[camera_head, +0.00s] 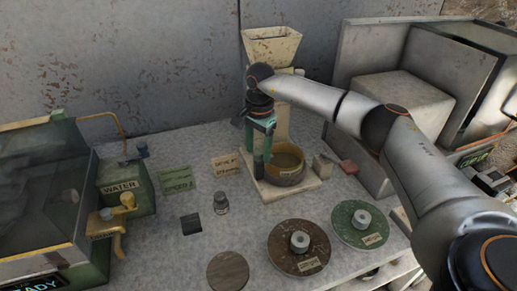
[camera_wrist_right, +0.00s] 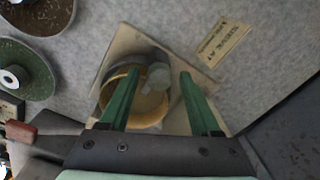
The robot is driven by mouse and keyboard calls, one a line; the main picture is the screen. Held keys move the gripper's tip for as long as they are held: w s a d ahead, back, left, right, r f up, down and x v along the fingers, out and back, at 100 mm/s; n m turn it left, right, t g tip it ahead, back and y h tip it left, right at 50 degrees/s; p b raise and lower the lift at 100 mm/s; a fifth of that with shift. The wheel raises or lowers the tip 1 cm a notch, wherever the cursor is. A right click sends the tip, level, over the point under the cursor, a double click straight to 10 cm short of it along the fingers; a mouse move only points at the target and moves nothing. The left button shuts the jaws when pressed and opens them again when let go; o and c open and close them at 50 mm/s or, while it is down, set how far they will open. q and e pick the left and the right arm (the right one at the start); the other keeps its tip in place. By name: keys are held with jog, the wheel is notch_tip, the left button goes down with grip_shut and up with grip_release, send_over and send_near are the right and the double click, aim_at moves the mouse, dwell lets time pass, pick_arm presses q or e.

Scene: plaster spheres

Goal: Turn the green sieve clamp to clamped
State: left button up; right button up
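My right gripper (camera_head: 259,141) points down over the left side of the yellow-rimmed sieve pan (camera_head: 287,177), on a pale base plate (camera_head: 310,183) under the hopper. Its two green fingers also show in the right wrist view (camera_wrist_right: 155,100), spread wide apart. A small grey-green knob (camera_wrist_right: 160,75) shows between them at the pan's rim, with gaps on both sides; it may be the sieve clamp, but I cannot read its setting. In the head view the fingers partly cover that spot. My left gripper is in neither view.
A cream hopper (camera_head: 271,46) stands behind the pan. A brown disc (camera_head: 299,245) and a green disc (camera_head: 360,224) lie in front. A WATER box (camera_head: 122,188) stands left.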

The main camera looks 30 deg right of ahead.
aim_at(260, 153)
notch_tip(260, 153, up, 12)
jog(key=shift+s+r+b, duration=0.15)
jog(key=shift+r+b, duration=0.1)
jog(key=shift+b, duration=0.25)
jog(key=shift+d+f, duration=0.1)
dwell(0.6)
